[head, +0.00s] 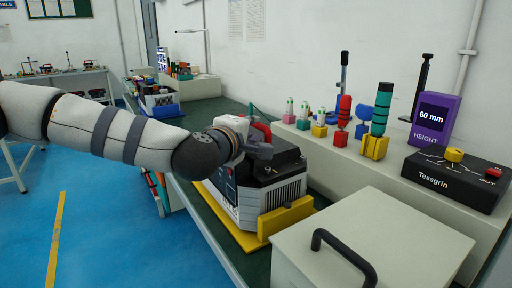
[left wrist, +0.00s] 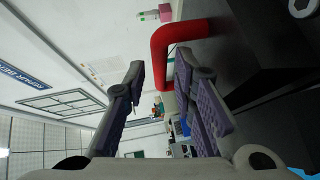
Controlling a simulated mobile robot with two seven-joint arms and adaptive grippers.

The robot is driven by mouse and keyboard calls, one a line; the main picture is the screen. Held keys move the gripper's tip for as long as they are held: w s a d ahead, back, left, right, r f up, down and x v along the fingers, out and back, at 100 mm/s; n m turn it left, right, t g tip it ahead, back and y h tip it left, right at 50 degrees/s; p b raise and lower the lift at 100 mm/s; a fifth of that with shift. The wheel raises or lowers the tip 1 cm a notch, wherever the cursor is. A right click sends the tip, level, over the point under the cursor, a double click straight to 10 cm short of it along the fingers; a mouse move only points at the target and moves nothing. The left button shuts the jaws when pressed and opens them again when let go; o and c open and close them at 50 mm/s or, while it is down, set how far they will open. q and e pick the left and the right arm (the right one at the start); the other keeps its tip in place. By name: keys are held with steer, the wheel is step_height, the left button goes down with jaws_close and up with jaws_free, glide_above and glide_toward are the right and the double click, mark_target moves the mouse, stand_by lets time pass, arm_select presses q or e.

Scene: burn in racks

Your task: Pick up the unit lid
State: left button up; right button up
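The unit (head: 262,195) is a black and light-grey box with side fins, sitting on a yellow holder (head: 286,218). Its black lid (head: 285,160) is on top and carries a red handle (head: 262,131). My left gripper (head: 258,150) is at the lid beside the handle and hides part of both. In the left wrist view the left gripper's two fingers (left wrist: 165,100) are apart with nothing held between them. The red handle (left wrist: 175,40) bends beside the right finger, which partly hides it; the dark lid (left wrist: 270,45) is at the right. My right gripper is not in view.
A grey box with a black handle (head: 345,255) stands at the front right. A ledge behind holds several coloured tools, a purple height display (head: 435,122) and a black Tessgrin box (head: 455,180). Another unit (head: 160,103) stands farther along the green bench.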

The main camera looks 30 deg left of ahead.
mark_target(256, 125)
arm_select(q)
steer(key=x, duration=0.5)
steer(key=shift+w+a+f+b, duration=0.1)
steer(key=shift+w+f+b, duration=0.1)
steer(key=shift+b, duration=0.2)
steer(key=shift+r, duration=0.15)
jaws_close()
steer(key=shift+r, duration=0.15)
